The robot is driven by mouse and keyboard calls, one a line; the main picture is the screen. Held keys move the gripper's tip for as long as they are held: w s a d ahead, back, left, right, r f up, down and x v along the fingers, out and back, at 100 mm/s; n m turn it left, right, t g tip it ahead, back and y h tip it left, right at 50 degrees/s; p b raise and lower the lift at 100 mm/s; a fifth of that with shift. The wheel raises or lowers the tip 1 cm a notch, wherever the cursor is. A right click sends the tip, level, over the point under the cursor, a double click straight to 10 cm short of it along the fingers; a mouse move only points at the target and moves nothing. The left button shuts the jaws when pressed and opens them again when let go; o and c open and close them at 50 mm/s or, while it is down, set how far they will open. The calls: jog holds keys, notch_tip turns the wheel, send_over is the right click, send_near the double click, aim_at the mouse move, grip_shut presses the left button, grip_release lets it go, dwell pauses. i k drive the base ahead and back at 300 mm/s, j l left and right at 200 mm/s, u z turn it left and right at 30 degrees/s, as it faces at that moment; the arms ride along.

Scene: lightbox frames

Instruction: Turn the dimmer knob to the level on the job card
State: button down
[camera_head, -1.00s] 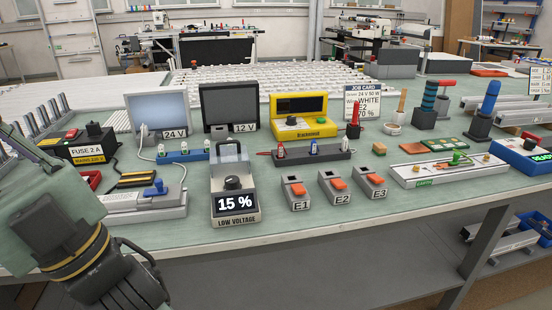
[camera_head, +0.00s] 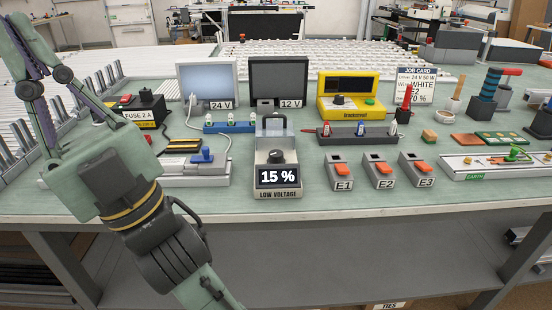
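The dimmer (camera_head: 277,190) is a cream and dark box marked LOW VOLTAGE at the table's front edge. Its display reads 15 %. Its round black knob (camera_head: 277,157) sits above the display. A clear, greyish cover (camera_head: 272,128) stands up behind the knob. The white job card (camera_head: 416,84) stands behind, to the right. My gripper (camera_head: 18,28) is at the upper left, well away from the knob. Its fingers lie close together and look shut and empty.
Switches E1 (camera_head: 342,177), E2 (camera_head: 377,173) and E3 (camera_head: 415,170) stand right of the dimmer. A white-grey unit with a blue lever (camera_head: 203,155) stands to its left. The 24 V panel (camera_head: 207,82), 12 V panel (camera_head: 278,80) and yellow instrument (camera_head: 347,100) stand behind.

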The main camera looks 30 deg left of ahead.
aim_at(276, 156)
jog(key=l+u, duration=0.15)
jog(key=u, duration=0.2)
jog(key=i+l+u, duration=0.1)
jog(key=u, duration=0.2)
jog(key=l+u, duration=0.35)
jog(key=j, duration=0.1)
